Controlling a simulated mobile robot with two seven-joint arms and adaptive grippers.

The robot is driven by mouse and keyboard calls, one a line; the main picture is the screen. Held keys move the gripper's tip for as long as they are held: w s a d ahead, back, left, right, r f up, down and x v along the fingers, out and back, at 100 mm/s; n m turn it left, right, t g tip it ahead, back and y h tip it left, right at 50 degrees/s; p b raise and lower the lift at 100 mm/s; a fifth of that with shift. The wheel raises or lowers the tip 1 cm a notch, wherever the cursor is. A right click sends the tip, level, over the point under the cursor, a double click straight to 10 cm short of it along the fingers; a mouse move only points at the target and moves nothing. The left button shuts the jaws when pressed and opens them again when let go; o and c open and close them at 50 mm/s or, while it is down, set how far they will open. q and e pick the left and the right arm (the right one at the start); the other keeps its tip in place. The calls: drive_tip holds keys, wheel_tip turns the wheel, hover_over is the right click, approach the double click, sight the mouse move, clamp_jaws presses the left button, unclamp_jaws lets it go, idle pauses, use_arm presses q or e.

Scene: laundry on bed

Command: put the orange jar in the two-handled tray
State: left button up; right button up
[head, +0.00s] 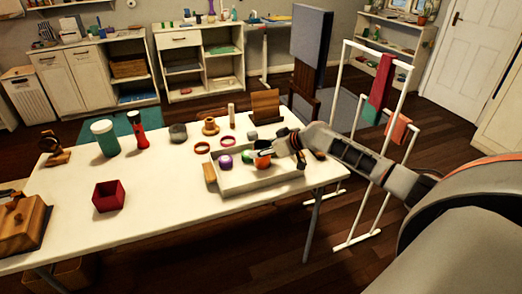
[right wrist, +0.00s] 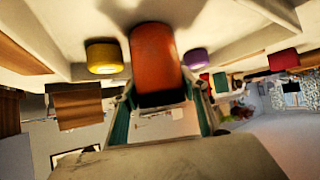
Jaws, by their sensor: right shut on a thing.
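The orange jar (head: 262,161) is at the right part of the white two-handled tray (head: 262,183), inside its outline in the head view. My right gripper (head: 283,150) reaches in from the right and is shut on the jar. In the right wrist view the jar (right wrist: 158,62) sits between the two fingers (right wrist: 162,100), close to a pale surface with a shadow at its far end. I cannot tell whether it touches the tray floor. My left gripper is not in view.
A red box (head: 108,197), teal jar (head: 105,139) and red flashlight-like thing (head: 139,130) stand left. The white table's (head: 160,215) front middle is clear.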

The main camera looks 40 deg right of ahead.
drive_tip(key=shift+f, duration=0.1)
drive_tip(key=o, duration=1.3)
drive_tip(key=shift+c, duration=0.2)
drive_tip(key=shift+r, duration=0.25)
drive_tip(key=p+v, duration=0.1)
drive_tip(key=v, duration=1.1)
drive_tip(key=shift+p, duration=0.3)
drive_tip(key=shift+f, duration=0.15)
